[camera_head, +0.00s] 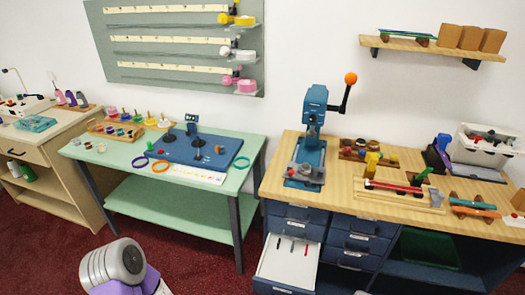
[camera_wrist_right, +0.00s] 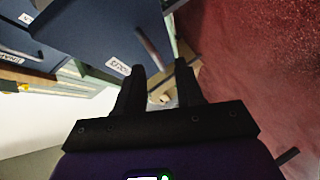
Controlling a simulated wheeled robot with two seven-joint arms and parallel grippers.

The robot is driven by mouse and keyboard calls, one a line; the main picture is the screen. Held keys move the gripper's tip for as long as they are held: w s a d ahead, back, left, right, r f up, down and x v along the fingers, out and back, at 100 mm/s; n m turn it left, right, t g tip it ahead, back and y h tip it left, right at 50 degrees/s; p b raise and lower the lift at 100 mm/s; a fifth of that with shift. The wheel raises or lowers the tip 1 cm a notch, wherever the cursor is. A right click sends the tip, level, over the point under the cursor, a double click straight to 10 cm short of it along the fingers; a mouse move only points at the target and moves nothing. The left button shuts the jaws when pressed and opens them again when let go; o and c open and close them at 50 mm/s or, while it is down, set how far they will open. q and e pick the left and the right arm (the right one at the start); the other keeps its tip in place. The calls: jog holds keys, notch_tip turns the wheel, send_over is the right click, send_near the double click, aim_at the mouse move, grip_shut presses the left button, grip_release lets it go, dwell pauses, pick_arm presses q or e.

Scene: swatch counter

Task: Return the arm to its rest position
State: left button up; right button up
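My right gripper (camera_wrist_right: 160,68) shows in the right wrist view with its two black fingers apart and nothing held between them. Blue drawer fronts with white labels (camera_wrist_right: 118,65) lie beyond and to the left of the fingers, and dark red floor (camera_wrist_right: 235,70) lies to the right. In the head view a grey and purple part of my own arm shows at the lower left, but no fingers are visible there. My left gripper is not in view.
The wooden workbench (camera_head: 265,185) carries a blue press (camera_head: 312,125). Under it a drawer (camera_head: 272,260) is pulled open with a few thin items inside. The green table (camera_head: 85,150) stands to its left. Red carpet (camera_head: 190,248) lies open in front.

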jog(key=s+a+r+m+g+h, duration=0.1)
jog(key=s+a+r+m+g, duration=0.1)
jog(key=s+r+m+g, duration=0.4)
jog(key=s+a+r+m+g+h, duration=0.1)
jog(key=s+r+m+g, duration=0.5)
jog(key=s+m, duration=0.4)
jog(key=r+m, duration=0.1)
jog(key=m, duration=0.4)
jog(key=shift+a+r+m+g, duration=0.3)
jog(key=shift+a+m+g, duration=0.05)
jog(key=shift+m+g, duration=0.05)
